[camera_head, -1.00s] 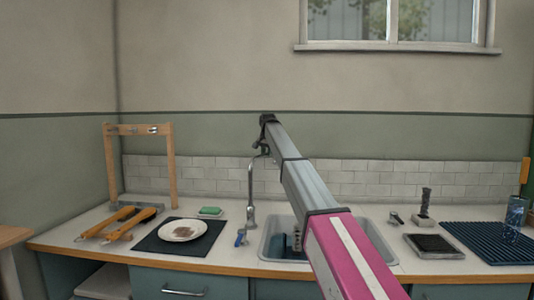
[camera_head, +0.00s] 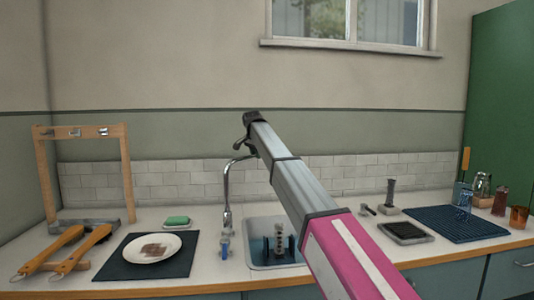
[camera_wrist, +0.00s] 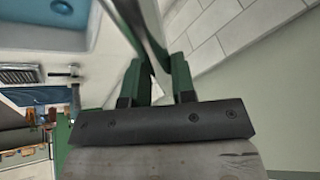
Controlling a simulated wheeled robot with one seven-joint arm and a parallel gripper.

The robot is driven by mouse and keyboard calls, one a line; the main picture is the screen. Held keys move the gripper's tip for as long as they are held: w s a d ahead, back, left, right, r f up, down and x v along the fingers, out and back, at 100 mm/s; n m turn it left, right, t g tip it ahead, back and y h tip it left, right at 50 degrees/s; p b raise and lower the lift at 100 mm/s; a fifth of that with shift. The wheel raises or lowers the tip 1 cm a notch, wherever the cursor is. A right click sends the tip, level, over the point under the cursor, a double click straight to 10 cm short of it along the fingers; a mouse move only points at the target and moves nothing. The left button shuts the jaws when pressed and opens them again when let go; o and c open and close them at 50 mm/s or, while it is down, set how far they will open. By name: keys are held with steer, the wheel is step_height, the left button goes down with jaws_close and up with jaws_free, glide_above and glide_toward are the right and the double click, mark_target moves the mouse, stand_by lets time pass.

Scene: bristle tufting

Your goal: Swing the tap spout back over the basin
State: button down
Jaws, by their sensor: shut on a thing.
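The chrome tap (camera_head: 227,190) stands at the basin's left rear corner. Its spout arches up and to the right, its outlet hidden behind my arm in the head view. The basin (camera_head: 253,262) is sunk in the counter, its right part hidden by my arm. My gripper (camera_head: 243,146) is at the top of the tap. In the wrist view, my gripper (camera_wrist: 158,78) has its green fingers on either side of the shiny metal spout (camera_wrist: 147,25) and is shut on it.
A blue-sided rack (camera_head: 278,243) stands in the basin. Left are a plate (camera_head: 152,248) on a dark mat (camera_head: 118,268), a green sponge (camera_head: 177,220) and a wooden frame (camera_head: 126,175). A ribbed blue mat (camera_head: 455,224) with glasses lies right, a dark tray (camera_head: 408,232) beside it.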

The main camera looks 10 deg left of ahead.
steer(key=s+d+m+g+h, duration=0.1)
steer(key=s+d+m+h, duration=0.2)
steer(key=s+d+m, duration=0.6)
steer(key=shift+s+d+g, duration=0.2)
steer(key=shift+s+g, duration=0.1)
steer(key=shift+s, duration=0.75)
steer(key=c, duration=1)
jaws_free()
steer(key=shift+s, duration=0.1)
steer(key=shift+o, duration=0.2)
steer(key=shift+r, duration=0.1)
steer(key=v, duration=1)
steer(key=shift+a+r, duration=0.2)
steer(key=shift+a, duration=0.1)
